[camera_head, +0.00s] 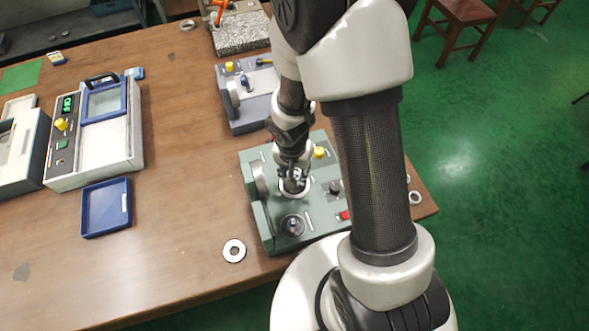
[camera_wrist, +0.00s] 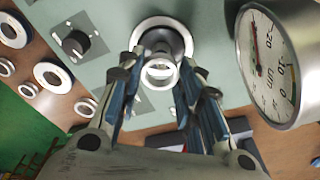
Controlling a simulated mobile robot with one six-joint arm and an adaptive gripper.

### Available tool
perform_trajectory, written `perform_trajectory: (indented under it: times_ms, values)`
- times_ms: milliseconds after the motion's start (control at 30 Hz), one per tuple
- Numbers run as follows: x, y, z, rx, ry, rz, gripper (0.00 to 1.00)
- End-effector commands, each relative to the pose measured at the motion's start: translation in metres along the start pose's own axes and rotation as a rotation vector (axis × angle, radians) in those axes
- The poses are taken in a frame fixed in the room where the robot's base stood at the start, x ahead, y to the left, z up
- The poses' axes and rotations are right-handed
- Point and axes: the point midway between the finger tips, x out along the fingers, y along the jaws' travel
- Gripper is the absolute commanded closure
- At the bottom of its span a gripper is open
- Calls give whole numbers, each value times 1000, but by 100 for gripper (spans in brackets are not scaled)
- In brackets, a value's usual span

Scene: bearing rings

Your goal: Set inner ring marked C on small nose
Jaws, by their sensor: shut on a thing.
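My gripper (camera_wrist: 160,78) is shut on a small pale ring (camera_wrist: 160,69), its two blue-edged fingers on either side of it. No mark on the ring can be read. Just beyond it in the wrist view is a dark round nose (camera_wrist: 172,38) with a pale collar at its base. The ring overlaps the nose's end in the picture; I cannot tell whether they touch. In the head view my gripper (camera_head: 293,178) is over the green device (camera_head: 258,220), above a pale round collar (camera_head: 294,190). A second dark round nose (camera_head: 293,225) stands nearer on the device.
A dial gauge (camera_wrist: 285,60) stands close at right in the wrist view. A black knob (camera_wrist: 75,42) is at left, with several loose rings (camera_wrist: 52,77) on the table beyond. A loose ring (camera_head: 234,251) and blue tray (camera_head: 106,208) lie left of the device.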

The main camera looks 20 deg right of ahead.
Motion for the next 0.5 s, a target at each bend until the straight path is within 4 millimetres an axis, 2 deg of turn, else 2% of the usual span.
perform_trajectory:
  times_ms: [500]
  values:
    - [3,0,0,0,0,0,91]
